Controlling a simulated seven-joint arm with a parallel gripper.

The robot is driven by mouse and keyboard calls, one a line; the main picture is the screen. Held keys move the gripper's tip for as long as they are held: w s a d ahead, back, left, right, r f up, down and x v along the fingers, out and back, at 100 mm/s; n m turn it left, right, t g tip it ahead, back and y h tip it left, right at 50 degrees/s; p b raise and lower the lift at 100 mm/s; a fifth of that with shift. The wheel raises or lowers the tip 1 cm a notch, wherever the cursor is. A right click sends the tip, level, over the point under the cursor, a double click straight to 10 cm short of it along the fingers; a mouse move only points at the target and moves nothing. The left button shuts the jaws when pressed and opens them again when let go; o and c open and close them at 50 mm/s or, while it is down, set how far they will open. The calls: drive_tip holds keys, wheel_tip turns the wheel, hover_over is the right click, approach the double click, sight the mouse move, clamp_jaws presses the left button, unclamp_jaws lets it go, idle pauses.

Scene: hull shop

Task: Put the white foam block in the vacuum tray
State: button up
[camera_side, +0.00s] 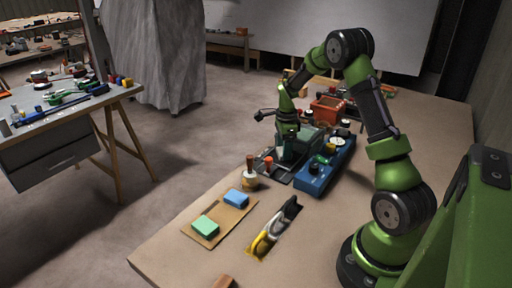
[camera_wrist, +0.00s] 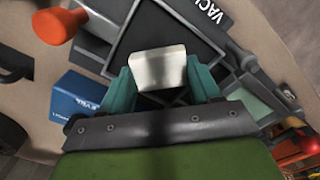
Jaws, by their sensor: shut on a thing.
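The white foam block (camera_wrist: 158,68) is held between the teal fingertips of my gripper (camera_wrist: 160,80) in the wrist view. The dark grey vacuum tray (camera_wrist: 122,42), with white lettering on its rim, lies beneath and beyond the block. The block overlaps the tray's dark square compartment in that view; I cannot tell whether it touches the floor of it. In the side view my gripper (camera_side: 288,152) is low over the dark tray (camera_side: 276,179), and the block is hidden there.
A blue tray (camera_side: 313,182) with several small items stands right beside the vacuum tray. A red-handled tool (camera_side: 250,167) stands close on the left. A board with a green block (camera_side: 206,226) and a blue block (camera_side: 236,197) lies in front, near a yellow-black tool (camera_side: 268,236). A red bin (camera_side: 327,108) is behind.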

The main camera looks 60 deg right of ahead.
drive_tip(key=shift+f, duration=0.45)
drive_tip(key=o, duration=1)
drive_tip(key=shift+o, duration=0.2)
drive_tip(key=shift+r, duration=0.1)
wheel_tip(320, 180, up, 16)
drive_tip(key=s+a+r+n+t, duration=0.2)
drive_tip(key=s+a+n, duration=0.3)
drive_tip(key=a+n, duration=0.2)
drive_tip(key=s+a+r+n+t+y, duration=0.1)
drive_tip(key=s+a+r+n+t, duration=0.1)
drive_tip(key=s+a+n, duration=0.3)
drive_tip(key=s+a+r+n+t+y, duration=0.1)
drive_tip(key=s+a+n, duration=0.4)
drive_tip(key=a+n, duration=0.6)
drive_tip(key=a+r+t, duration=0.1)
drive_tip(key=a+t, duration=0.1)
drive_tip(key=a, duration=0.3)
drive_tip(key=shift+a, duration=0.4)
